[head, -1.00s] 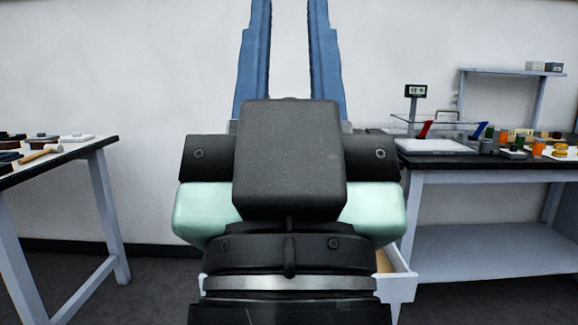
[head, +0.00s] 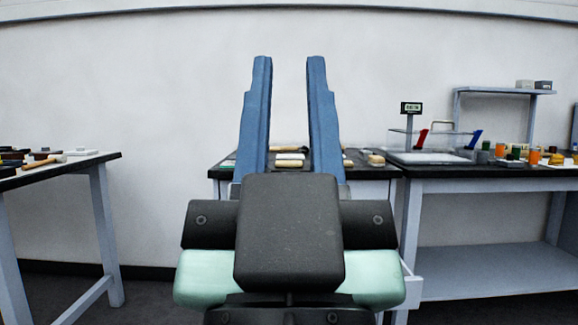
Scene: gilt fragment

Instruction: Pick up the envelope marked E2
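My gripper (head: 289,62) stands upright in the middle of the head view, its two long blue fingers parallel and spread apart. It is open, and nothing shows between the fingertips but the white wall. No envelope marked E2 can be made out. Several small pale objects lie on the middle table behind the fingers, among them a cream-coloured one (head: 290,160) seen between the fingers; they are too small to read any marking. My gripper body hides much of that table's front.
A dark-topped table (head: 107,159) with a hammer (head: 44,161) stands at left. The right bench (head: 470,184) holds a scale display (head: 411,108), a clear-sided case, orange and green containers and a small shelf (head: 505,91). A floor gap separates the left table from the middle one.

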